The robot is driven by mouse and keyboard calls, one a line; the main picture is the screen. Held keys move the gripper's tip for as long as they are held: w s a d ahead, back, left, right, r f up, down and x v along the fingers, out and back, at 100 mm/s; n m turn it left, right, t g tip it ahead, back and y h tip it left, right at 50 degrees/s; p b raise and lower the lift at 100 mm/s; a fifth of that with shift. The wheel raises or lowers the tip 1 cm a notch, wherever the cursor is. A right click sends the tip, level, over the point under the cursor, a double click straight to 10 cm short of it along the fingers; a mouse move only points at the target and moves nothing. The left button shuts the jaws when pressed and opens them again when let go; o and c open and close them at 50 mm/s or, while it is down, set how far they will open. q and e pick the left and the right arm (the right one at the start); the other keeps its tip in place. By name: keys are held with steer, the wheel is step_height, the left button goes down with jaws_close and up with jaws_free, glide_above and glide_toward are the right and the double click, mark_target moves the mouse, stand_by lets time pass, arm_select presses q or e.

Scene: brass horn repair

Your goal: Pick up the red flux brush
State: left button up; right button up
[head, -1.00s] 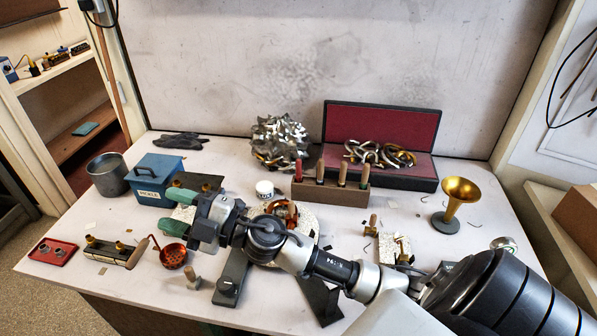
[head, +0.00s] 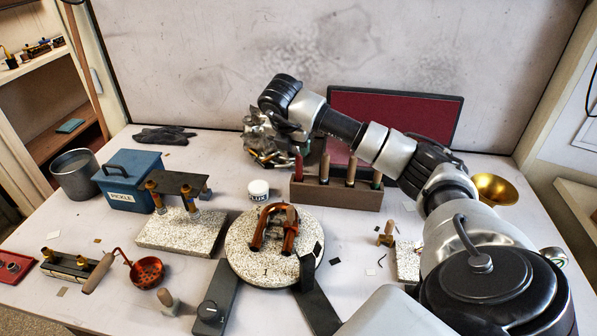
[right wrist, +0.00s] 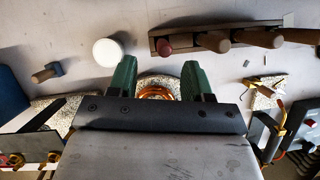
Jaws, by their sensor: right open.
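The red flux brush (head: 299,168) stands upright with its red handle in the leftmost place of a brown rack (head: 335,196). In the right wrist view its handle (right wrist: 165,46) shows end-on, past the fingertips and between their lines. My right gripper (head: 300,140) hangs just above the brush, partly hidden by its own wrist. In the right wrist view the green fingers of my right gripper (right wrist: 157,72) are apart, with nothing between them. My left gripper is in neither view.
Several wooden handles stand right of the brush in the rack. A white flux jar (head: 258,190) is left of it. A round speckled board (head: 245,255) is in front.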

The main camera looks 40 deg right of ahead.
mark_target(300, 162)
steer(key=x, duration=0.2)
steer(key=p+x, duration=0.1)
steer(key=x, duration=0.1)
steer(key=p+x, duration=0.1)
steer(key=x, duration=0.2)
steer(key=shift+s+d, duration=0.15)
steer(key=shift+s, duration=0.2)
steer(key=shift+w+d+f, duration=0.15)
steer(key=shift+f, duration=0.35)
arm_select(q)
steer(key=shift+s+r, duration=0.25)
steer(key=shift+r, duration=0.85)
arm_select(e)
steer(key=shift+r, duration=0.1)
jaws_close()
